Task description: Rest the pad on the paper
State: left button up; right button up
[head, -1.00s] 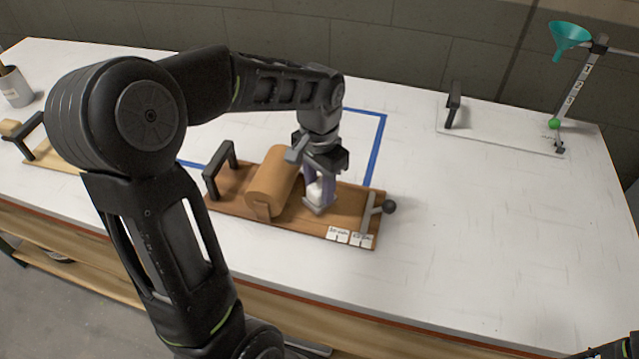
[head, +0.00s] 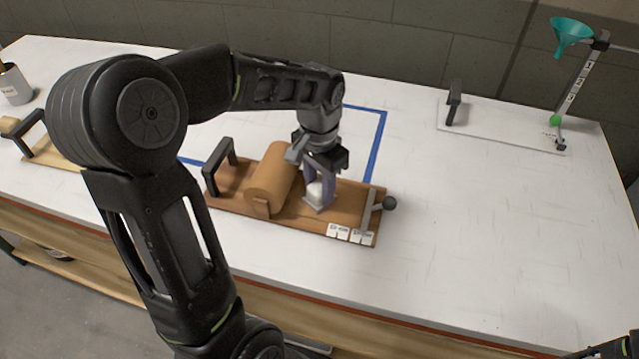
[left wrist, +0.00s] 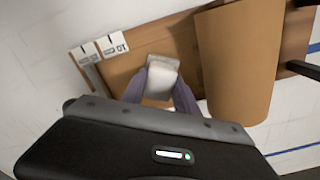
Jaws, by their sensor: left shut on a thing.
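My left gripper (head: 318,190) points down over the wooden board and is shut on a small pale pad (head: 315,190). In the left wrist view the pad (left wrist: 161,80) sits between the two purple-grey fingers (left wrist: 160,92). The brown paper (head: 273,180) is a thick roll on the board, just left of the gripper; it also shows in the left wrist view (left wrist: 238,60). Flat brown paper seems to lie under the pad; I cannot tell whether the pad touches it. Only a dark bit of my right arm shows at the lower right corner of the head view.
The wooden board (head: 228,200) has a black handle (head: 219,165), a bar with a dark knob (head: 389,203) and white labels (head: 348,235). A white board (head: 500,128) and a stand with a teal funnel (head: 570,32) are at back right. The table right of the board is clear.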

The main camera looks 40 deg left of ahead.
pick_arm(q)
jog(key=shift+f, duration=0.1)
jog(key=o, duration=1.3)
jog(key=shift+r, duration=3.95)
